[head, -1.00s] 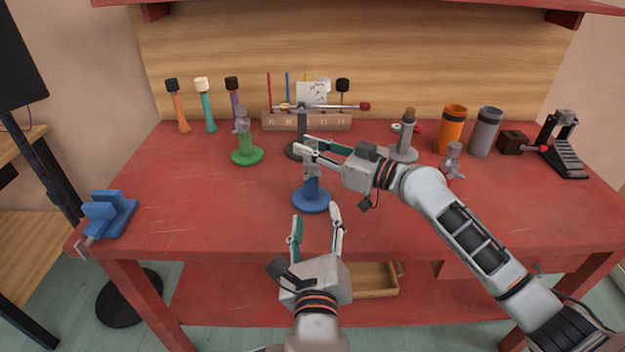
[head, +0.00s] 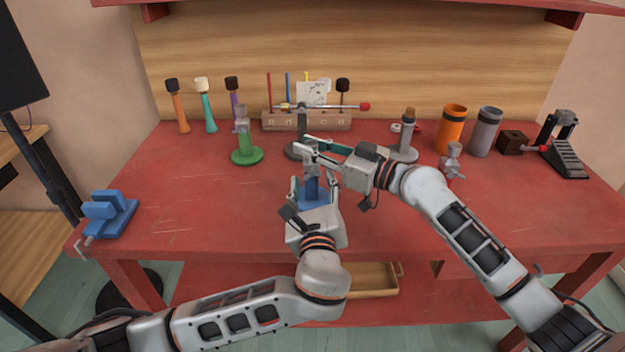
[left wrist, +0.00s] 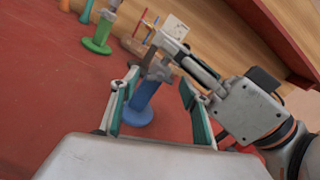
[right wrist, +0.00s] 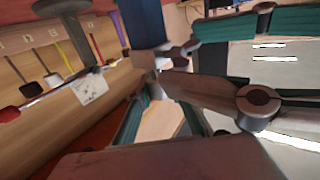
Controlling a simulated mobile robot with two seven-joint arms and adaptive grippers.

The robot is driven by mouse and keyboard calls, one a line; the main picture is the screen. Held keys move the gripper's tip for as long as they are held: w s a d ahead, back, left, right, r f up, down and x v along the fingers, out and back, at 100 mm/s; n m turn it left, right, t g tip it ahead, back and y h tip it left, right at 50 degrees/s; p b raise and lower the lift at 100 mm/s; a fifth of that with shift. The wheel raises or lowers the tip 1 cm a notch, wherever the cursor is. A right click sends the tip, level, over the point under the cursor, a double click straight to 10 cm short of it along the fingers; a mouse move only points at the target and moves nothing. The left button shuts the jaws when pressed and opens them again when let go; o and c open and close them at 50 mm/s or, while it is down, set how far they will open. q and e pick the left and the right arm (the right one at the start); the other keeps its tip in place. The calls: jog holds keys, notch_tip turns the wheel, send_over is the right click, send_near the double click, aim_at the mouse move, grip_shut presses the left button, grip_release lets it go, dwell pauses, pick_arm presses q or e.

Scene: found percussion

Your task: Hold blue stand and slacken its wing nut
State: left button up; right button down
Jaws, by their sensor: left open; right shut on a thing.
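The blue stand (head: 312,186) is upright near the middle front of the red table, with a round base and a blue post. Its post shows in the left wrist view (left wrist: 144,97) and in the right wrist view (right wrist: 144,22). My left gripper (head: 314,184) is open, its fingers on either side of the post and apart from it in the left wrist view. My right gripper (head: 307,148) is at the top of the stand, shut on the wing nut (right wrist: 178,52). The nut is mostly hidden by the fingers.
A green stand (head: 246,146) is at the left. A grey stand with a horizontal bar (head: 338,106) is behind the blue one. Another grey stand (head: 405,145), orange and grey cups (head: 452,128) and a pedal (head: 566,150) are at the right. A blue vise (head: 108,214) is at the front left.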

pick_arm(q)
jog(key=shift+w, duration=0.4)
jog(key=shift+c, duration=0.4)
jog(key=c, duration=1)
jog(key=shift+n, duration=0.7)
jog(key=shift+c, duration=0.2)
jog(key=o, duration=1.1)
jog(key=shift+s, duration=0.1)
jog(key=s, duration=1.2)
jog(key=shift+d, duration=0.25)
